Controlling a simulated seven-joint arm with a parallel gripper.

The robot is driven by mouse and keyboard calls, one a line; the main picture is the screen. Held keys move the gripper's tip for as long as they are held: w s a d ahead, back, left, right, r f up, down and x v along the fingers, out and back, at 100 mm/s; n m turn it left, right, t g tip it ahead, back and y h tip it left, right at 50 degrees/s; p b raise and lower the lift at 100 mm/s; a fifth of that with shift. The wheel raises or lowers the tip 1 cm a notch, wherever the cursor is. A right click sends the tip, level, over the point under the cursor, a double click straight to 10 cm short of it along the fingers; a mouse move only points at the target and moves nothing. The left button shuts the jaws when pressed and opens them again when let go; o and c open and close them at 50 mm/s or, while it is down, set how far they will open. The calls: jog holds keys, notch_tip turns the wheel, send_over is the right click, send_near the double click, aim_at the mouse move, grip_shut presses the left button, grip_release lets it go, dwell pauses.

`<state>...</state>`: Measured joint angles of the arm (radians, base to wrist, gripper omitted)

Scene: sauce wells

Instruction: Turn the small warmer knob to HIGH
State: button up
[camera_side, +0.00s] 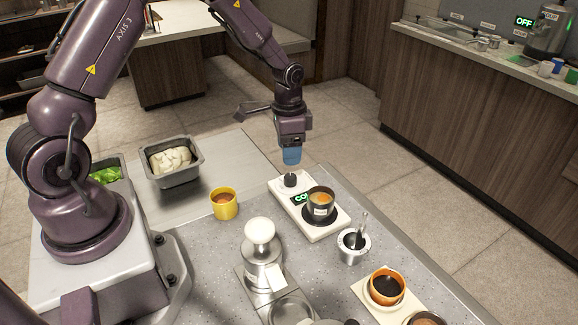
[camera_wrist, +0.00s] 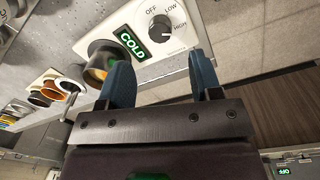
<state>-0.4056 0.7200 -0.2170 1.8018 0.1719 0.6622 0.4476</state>
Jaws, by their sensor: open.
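The small warmer (camera_side: 325,230) is a white slab on the grey counter, with a dark pot (camera_side: 320,208) on its hot plate. Its black knob (camera_side: 290,180) stands at the far end. In the wrist view the knob (camera_wrist: 160,28) has OFF, LOW and HIGH printed around it, and the green display (camera_wrist: 132,42) reads COLD. I cannot clearly tell which label the knob points to. My gripper (camera_side: 291,160) is above the knob, apart from it. In the wrist view its blue fingers (camera_wrist: 162,68) are spread with nothing between them, and the knob lies beyond their tips.
The pot stands close beside the knob. A yellow cup (camera_side: 224,205), a metal pot with a utensil (camera_side: 353,246), a white-topped dispenser (camera_side: 262,255) and an orange bowl (camera_side: 386,287) share the counter. A tray of white food (camera_side: 172,160) is at left.

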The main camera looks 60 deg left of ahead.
notch_tip(320, 180, up, 6)
jog(key=shift+a+f, duration=0.1)
jog(key=shift+f, duration=0.15)
